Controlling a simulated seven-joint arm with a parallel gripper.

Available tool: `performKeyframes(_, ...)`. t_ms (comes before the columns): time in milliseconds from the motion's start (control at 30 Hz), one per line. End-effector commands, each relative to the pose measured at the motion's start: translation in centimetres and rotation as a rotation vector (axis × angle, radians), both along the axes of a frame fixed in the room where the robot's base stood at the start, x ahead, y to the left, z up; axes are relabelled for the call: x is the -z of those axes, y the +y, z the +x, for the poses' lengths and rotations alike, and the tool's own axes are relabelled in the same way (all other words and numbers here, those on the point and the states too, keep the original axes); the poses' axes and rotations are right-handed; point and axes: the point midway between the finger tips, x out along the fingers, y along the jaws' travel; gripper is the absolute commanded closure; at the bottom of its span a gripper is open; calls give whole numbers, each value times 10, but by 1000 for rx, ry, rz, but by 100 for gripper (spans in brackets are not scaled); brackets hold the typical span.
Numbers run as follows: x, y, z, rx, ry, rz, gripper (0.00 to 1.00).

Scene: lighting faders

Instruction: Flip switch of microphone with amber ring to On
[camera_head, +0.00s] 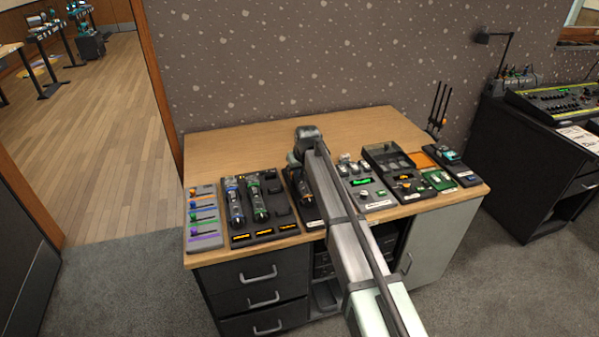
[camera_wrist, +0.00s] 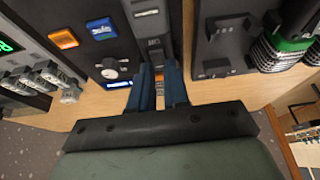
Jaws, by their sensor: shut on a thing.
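In the head view, my gripper (camera_head: 299,180) points down over a narrow dark panel, and my arm hides much of it. In the wrist view, the blue fingertips (camera_wrist: 158,72) are shut at the dark panel (camera_wrist: 152,28). A small orange patch shows between them, but the gripped thing is mostly hidden. I cannot pick out the amber-ring microphone or its switch clearly. To the left, a dark tray (camera_head: 276,230) holds a blue-ringed microphone (camera_head: 235,205) and a green-ringed microphone (camera_head: 258,201). The green-ringed one also shows in the wrist view (camera_wrist: 285,40).
The tray's slot beside the green-ringed microphone is empty. A fader panel (camera_head: 203,219) stands at the far left. Right of my arm, a panel with knobs and a green display (camera_head: 362,181) and more devices stand close together. The desk's back (camera_head: 230,150) is clear.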

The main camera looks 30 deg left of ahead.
Motion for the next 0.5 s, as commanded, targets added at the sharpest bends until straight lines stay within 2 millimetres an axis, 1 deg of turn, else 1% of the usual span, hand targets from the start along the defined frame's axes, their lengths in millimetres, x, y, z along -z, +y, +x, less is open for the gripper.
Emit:
performKeyframes(233, 0, 3, 3, 0, 28, -26, 100)
performKeyframes(500, 1, 7, 7, 0, 146, -143, 100)
